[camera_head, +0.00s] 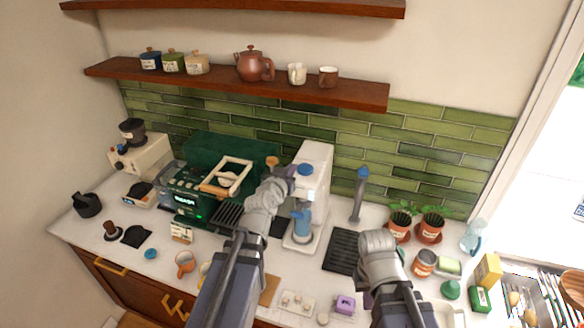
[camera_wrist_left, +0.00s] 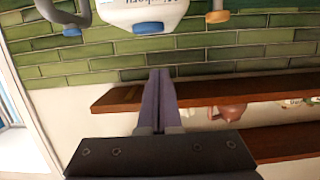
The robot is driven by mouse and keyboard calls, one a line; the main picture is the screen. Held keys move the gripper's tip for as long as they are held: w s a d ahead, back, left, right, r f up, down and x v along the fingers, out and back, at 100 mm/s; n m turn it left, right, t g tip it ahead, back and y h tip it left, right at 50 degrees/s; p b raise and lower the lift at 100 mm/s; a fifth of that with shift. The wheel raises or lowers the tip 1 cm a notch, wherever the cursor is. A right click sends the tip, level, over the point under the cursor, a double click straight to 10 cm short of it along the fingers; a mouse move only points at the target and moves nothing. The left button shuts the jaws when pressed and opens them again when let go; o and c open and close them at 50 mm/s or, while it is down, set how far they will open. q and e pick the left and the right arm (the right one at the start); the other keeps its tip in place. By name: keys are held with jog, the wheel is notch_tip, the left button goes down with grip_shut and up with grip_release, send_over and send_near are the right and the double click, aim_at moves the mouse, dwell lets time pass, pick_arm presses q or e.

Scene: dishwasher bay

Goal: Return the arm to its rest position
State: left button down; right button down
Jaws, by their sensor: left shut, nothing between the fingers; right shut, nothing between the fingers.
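My left arm reaches up over the counter in the head view. Its gripper (camera_head: 289,172) is shut and empty, between the green espresso machine (camera_head: 188,186) and the white dispenser (camera_head: 316,158). In the left wrist view the gripper's fingers (camera_wrist_left: 159,100) are together with nothing between them, against green tiles and the wooden shelf (camera_wrist_left: 225,94), seen upside down. My right arm is bent low over the front of the counter at right of centre. Its gripper (camera_head: 365,297) is shut and empty, partly hidden by its own arm, near a small purple block (camera_head: 345,304).
A black drying mat (camera_head: 341,250) lies between the arms. A blue-topped grey tap (camera_head: 358,195) stands behind it. Potted plants (camera_head: 430,227) and a cutlery rack (camera_head: 530,295) are at right. A wall shelf (camera_head: 220,84) holds a teapot (camera_head: 253,66), jars and mugs. An orange mug (camera_head: 185,264) stands front left.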

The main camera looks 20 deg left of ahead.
pick_arm(q)
jog(key=shift+f, duration=0.1)
dwell(0.4)
